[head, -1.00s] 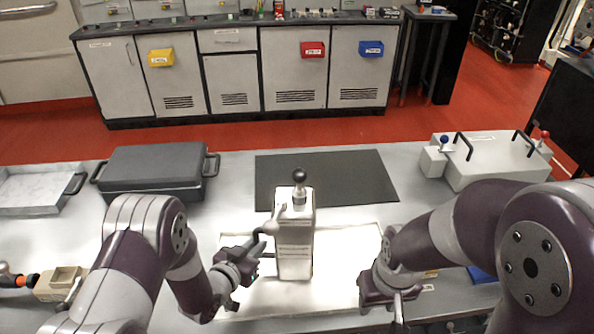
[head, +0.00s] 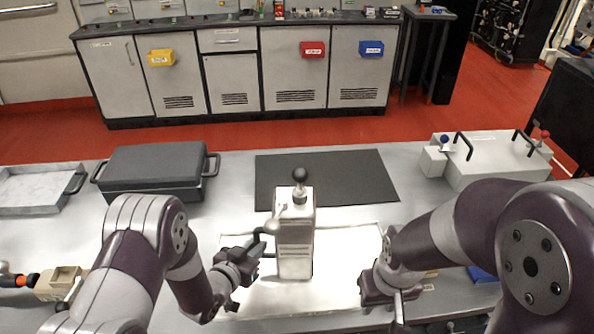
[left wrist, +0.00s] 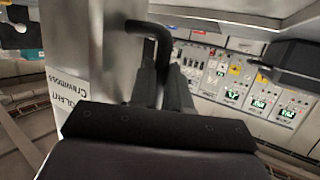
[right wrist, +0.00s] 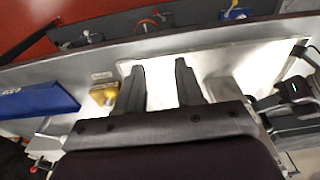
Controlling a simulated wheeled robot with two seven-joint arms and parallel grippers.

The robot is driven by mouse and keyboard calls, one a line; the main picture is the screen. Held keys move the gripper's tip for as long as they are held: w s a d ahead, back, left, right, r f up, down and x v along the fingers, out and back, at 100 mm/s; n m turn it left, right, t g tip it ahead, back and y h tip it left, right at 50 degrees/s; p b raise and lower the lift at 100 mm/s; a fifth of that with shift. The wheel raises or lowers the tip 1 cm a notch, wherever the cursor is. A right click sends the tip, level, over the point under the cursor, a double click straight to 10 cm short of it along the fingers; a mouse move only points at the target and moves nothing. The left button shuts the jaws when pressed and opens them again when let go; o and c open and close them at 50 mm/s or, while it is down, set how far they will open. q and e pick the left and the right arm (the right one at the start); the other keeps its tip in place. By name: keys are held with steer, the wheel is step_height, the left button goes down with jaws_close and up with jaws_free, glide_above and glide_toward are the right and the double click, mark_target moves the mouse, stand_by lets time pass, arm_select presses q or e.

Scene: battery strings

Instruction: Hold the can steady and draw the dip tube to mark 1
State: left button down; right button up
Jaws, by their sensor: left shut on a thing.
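The can (head: 295,250) is a tall pale metal box standing upright on the bright white panel. A black ball knob (head: 300,174) tops a short stem at its top, where the dip tube is; mark 1 cannot be made out. My left gripper (head: 266,246) is at the can's left side. In the left wrist view its fingers are shut on the can's black handle (left wrist: 151,45), beside the printed can wall (left wrist: 78,90). My right gripper (head: 392,301) is right of the can, low and apart from it. In the right wrist view its fingers (right wrist: 160,75) are open and empty.
A dark mat (head: 340,180) lies behind the can. A black case (head: 153,172) and a pale tray (head: 35,190) are at the left. A grey box with black handles (head: 495,160) stands at the right. A blue item (right wrist: 35,100) and a small yellow item (right wrist: 104,94) lie near my right gripper.

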step_height(320, 180, down, 2)
steer(key=s, duration=0.2)
steer(key=n+t+y, duration=0.6)
steer(key=t+y, duration=0.2)
steer(key=t, duration=0.6)
glide_toward(301, 188)
steer(key=shift+m, duration=0.3)
steer(key=x, duration=1.2)
steer(key=shift+r, duration=0.1)
